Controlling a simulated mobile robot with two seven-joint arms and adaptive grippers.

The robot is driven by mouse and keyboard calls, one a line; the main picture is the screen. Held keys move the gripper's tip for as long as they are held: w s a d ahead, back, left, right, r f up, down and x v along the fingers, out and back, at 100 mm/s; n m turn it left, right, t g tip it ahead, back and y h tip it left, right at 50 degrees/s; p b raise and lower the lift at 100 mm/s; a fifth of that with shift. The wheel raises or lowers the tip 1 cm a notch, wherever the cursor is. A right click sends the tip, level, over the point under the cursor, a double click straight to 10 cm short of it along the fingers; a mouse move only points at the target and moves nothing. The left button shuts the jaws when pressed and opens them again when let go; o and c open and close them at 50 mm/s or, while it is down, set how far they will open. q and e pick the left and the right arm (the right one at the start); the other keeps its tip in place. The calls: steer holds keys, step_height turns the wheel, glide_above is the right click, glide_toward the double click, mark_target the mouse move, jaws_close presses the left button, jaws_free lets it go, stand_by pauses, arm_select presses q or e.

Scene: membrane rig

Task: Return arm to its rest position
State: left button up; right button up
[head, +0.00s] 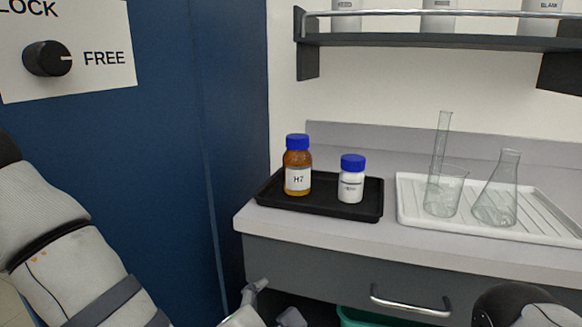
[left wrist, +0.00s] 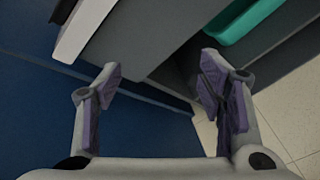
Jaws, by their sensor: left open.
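My left arm (head: 60,250) comes in from the left in the head view and runs down past the bottom edge. My left gripper (left wrist: 160,72) is open and empty in the left wrist view, its purple-padded fingers wide apart. Parts of the gripper (head: 274,302) also show at the bottom of the head view, below the counter's front left corner. The rest of it is cut off by the frame. A dark and white part of my right arm (head: 515,307) shows at the bottom right; the right gripper is out of view.
The counter (head: 395,240) has a drawer handle (head: 410,307) at its front. A black tray (head: 320,206) holds an amber bottle (head: 298,160) and a white bottle (head: 351,188). A white tray (head: 540,226) holds glassware. A blue panel (head: 165,150) stands left; a teal bin (left wrist: 237,22) is below.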

arm_select(q)
steer(key=s+a+f+m+g+p, duration=0.1)
steer(key=s+a+f+m+g, duration=0.25)
steer(key=s+f+m, duration=0.4)
steer(key=s+a+f+m+g, duration=0.3)
steer(key=s+a+f+m, duration=0.1)
steer(key=s+f, duration=0.55)
steer(key=s+a+f+m+g+y, duration=0.1)
steer(key=s+a+m+g, duration=0.1)
steer(key=s+a+m, duration=0.2)
steer(key=s+a+f+m+g+y, duration=0.1)
steer(key=s+a+f+m+g, duration=0.1)
steer(key=s, duration=0.9)
steer(key=s+a+f+m+g+y+p, duration=0.1)
steer(key=s+a+f+m+g, duration=0.1)
steer(key=s+a+m+g, duration=0.2)
steer(key=s+a+m, duration=0.2)
steer(key=s, duration=0.1)
steer(key=shift+s+a+f+y, duration=0.15)
steer(key=shift+s+f+y, duration=0.1)
steer(key=shift+y, duration=0.05)
arm_select(e)
steer(key=w+r+t, duration=0.1)
steer(key=w+r, duration=0.1)
steer(key=r, duration=0.1)
steer(key=shift+w, duration=0.2)
